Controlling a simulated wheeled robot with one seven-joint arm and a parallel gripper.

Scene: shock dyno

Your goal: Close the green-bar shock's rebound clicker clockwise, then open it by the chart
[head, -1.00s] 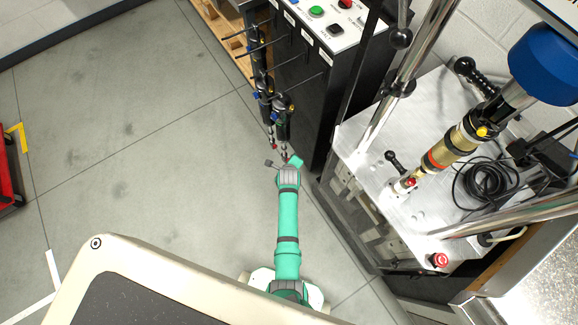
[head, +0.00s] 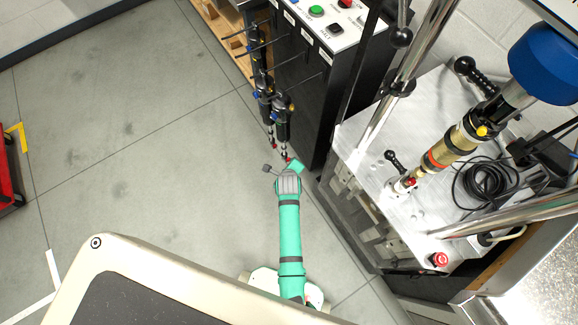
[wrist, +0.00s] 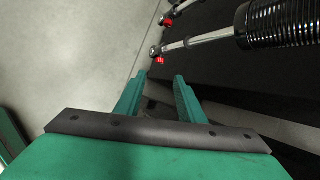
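Several black-bodied shocks hang in a row on the side rack in the head view; the nearest one (head: 283,118) has its shaft end just above my gripper (head: 293,163). I cannot tell for sure which shock bears the green bar. In the wrist view my gripper (wrist: 160,78) is open, its two teal fingers apart with nothing between them. A red clicker knob (wrist: 159,60) on the lower end of a silver shaft sits just beyond the fingertips, apart from them. A second red knob (wrist: 167,21) shows farther off.
The dyno (head: 425,205) stands at right with a gold-bodied shock (head: 452,146) mounted and a red stop button (head: 439,260). The grey floor (head: 130,130) at left is clear.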

